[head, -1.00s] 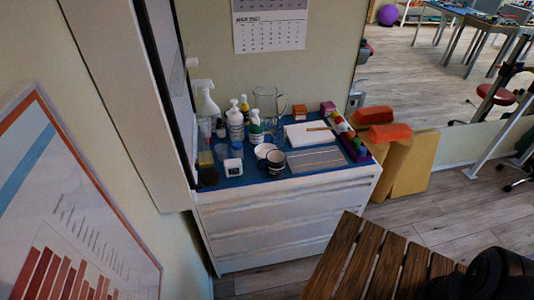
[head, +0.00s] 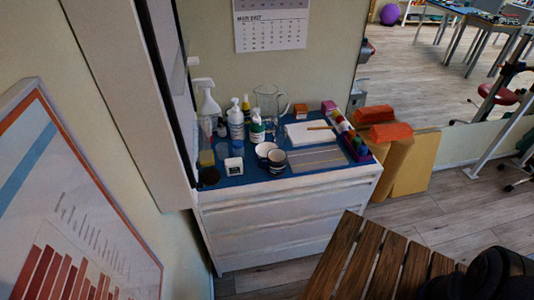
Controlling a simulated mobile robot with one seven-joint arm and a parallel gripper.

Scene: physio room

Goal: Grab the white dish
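A small white dish (head: 265,149), round and open at the top, stands on the blue top of a white chest of drawers (head: 290,215). A dark cup with a pale rim (head: 277,161) stands just in front of it to the right and hides part of its side. I cannot tell whether the two touch. My gripper is not in view. A black rounded shape in the lower right corner may be part of my arm.
Spray and pump bottles (head: 236,122) and a glass jug (head: 268,103) stand behind the dish. A white box-like item (head: 234,166) is left of it, a grey tray (head: 317,158) right. A slatted wooden bench (head: 372,262) fills the lower right foreground.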

